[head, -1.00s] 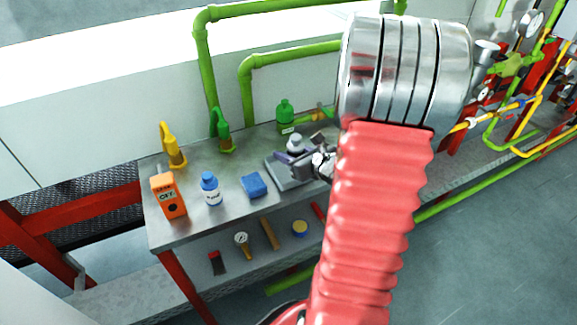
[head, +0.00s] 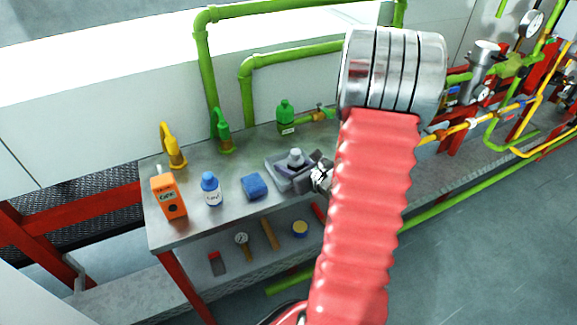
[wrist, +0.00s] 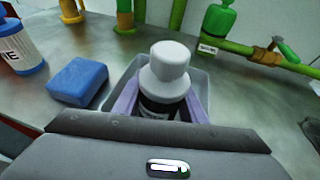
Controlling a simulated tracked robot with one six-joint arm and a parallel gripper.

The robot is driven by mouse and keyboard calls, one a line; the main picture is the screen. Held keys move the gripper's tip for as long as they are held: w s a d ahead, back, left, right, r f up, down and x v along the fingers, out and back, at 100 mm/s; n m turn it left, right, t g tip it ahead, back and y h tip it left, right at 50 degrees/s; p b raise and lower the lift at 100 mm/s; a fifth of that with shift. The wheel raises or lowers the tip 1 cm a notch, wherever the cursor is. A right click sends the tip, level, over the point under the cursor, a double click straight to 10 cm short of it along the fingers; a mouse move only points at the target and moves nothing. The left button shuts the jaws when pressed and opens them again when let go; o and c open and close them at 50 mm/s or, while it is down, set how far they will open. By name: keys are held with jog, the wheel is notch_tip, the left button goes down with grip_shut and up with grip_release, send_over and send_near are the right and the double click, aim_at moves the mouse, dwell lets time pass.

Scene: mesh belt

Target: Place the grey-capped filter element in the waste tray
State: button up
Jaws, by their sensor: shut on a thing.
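The filter element (wrist: 165,72) has a pale grey cap and a dark body. In the wrist view it stands roughly upright between the purple fingers of my gripper (wrist: 160,105), which is shut on it. The grey waste tray (wrist: 203,75) lies around and below it in that view. In the head view the grey cap (head: 295,157) shows over the tray (head: 272,158), with my gripper (head: 300,172) reaching in from the right. The lower end of the element is hidden by my gripper, so I cannot tell whether it touches the tray floor.
A blue sponge (head: 254,186), a white bottle with a blue cap (head: 211,189) and an orange box (head: 168,195) stand left of the tray on the metal bench. The lower shelf holds several tools.

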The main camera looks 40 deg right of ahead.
dwell(0.3)
jog(key=o, duration=1.1)
jog(key=shift+f, duration=0.1)
